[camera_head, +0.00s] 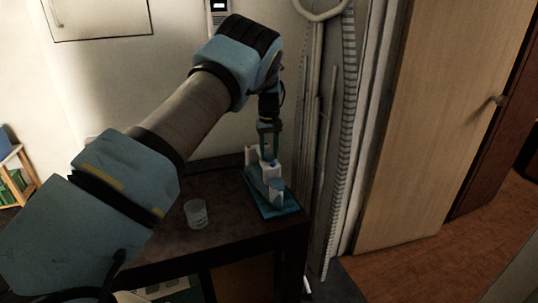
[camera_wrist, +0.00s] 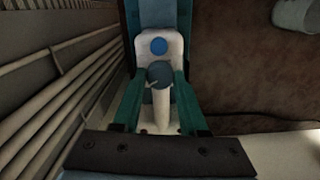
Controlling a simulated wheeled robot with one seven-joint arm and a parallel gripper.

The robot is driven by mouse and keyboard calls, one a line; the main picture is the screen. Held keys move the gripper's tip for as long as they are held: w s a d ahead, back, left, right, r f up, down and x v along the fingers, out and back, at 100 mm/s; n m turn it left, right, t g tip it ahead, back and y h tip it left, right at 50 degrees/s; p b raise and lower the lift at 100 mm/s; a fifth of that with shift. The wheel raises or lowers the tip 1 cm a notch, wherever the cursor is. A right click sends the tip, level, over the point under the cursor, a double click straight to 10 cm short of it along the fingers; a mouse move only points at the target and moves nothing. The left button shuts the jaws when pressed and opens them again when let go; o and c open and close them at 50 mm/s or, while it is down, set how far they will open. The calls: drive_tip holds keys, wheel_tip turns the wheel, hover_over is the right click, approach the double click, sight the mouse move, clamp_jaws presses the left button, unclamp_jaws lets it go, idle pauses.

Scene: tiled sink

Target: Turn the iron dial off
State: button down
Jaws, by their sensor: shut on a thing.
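The white and blue iron (camera_head: 275,188) lies on a blue base at the right end of the dark table. My gripper (camera_head: 268,148) reaches down onto it from above. In the wrist view, the iron (camera_wrist: 160,118) shows from above, with a round blue button (camera_wrist: 158,46) on its white end. The round blue-grey dial (camera_wrist: 160,74) has a small pointer at its left edge. The teal fingers of my gripper (camera_wrist: 160,80) stand on either side of the dial and are shut on it. The contact at the fingertips is partly hidden.
A clear glass (camera_head: 196,214) stands on the dark table (camera_head: 224,228), left of the iron. A white rack with bars (camera_head: 318,130) stands close to the right, behind the table. A wooden door (camera_head: 440,120) is farther right. The table front is mostly bare.

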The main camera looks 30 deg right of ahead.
sight(269, 155)
drive_tip(key=n, duration=0.5)
drive_tip(key=shift+n, duration=0.4)
idle(0.4)
drive_tip(key=shift+c, duration=2.2)
unclamp_jaws()
drive_tip(key=shift+r+b, duration=0.1)
drive_tip(key=shift+b, duration=0.2)
wheel_tip(269, 155, up, 11)
drive_tip(key=b, duration=0.2)
drive_tip(key=shift+f+b, duration=0.2)
drive_tip(key=shift+b, duration=0.1)
